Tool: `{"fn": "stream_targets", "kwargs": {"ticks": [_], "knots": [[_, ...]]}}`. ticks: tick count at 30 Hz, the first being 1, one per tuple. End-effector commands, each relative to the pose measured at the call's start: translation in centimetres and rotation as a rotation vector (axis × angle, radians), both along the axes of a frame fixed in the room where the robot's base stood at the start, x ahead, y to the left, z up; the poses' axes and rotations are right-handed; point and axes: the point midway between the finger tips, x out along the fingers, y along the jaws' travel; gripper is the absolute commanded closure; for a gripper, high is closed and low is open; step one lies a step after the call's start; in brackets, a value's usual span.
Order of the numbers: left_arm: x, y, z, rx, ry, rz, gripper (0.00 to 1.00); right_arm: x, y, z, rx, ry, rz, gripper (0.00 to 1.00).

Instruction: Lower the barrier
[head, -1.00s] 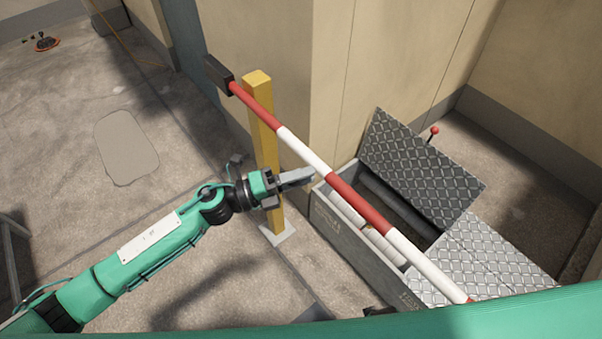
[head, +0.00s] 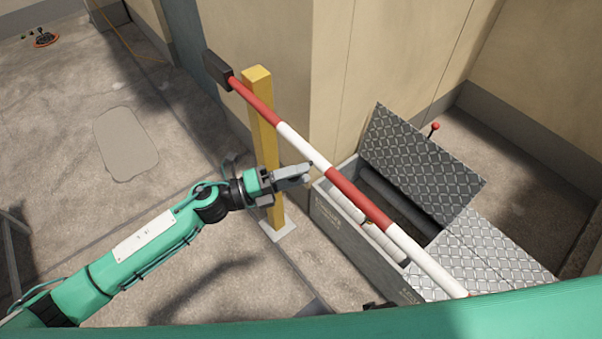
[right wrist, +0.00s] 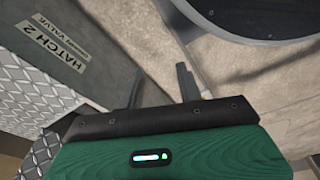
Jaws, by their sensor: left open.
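The barrier is a red-and-white striped pole (head: 347,188) with a dark counterweight block (head: 217,70) at its upper left end. It crosses the head view diagonally from a yellow post (head: 264,135) to the lower right, over a grey hatch box. My left gripper (head: 308,172) is open and empty. Its fingertips are right beside the pole's left side, near a white-red boundary; I cannot tell whether they touch it. My right gripper (right wrist: 159,86) shows in the right wrist view with its fingers apart and nothing between them.
The grey hatch box (head: 340,232) has one chequer-plate lid (head: 420,165) raised and one chequer-plate panel (head: 490,260) lying flat. A red-knobbed lever (head: 434,130) stands behind. A beige wall corner (head: 312,90) is behind the post. The concrete floor on the left is largely clear.

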Motion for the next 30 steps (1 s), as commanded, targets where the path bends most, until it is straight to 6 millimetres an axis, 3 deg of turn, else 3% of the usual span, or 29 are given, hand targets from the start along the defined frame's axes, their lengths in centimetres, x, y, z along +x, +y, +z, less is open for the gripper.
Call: {"fn": "stream_targets", "kwargs": {"ticks": [3, 15, 21, 30], "knots": [[-0.5, 2.3, -0.6, 0.003, 0.001, 0.002, 0.50, 1.1, 0.5, 1.8, 0.008, -0.018, -0.002, 0.64], [-2.2, 10.5, -1.6, 0.006, 0.003, 0.000, 0.50, 2.2, 1.0, 6.7, 0.016, -0.019, -0.008, 0.64], [-2.6, 12.2, -1.6, 0.005, 0.003, -0.001, 0.50, 2.3, 1.1, 7.8, 0.018, -0.020, -0.010, 0.64], [-2.6, 12.4, -1.5, 0.003, 0.002, 0.000, 0.50, 2.4, 1.1, 8.0, 0.018, -0.020, -0.010, 0.64]]}}
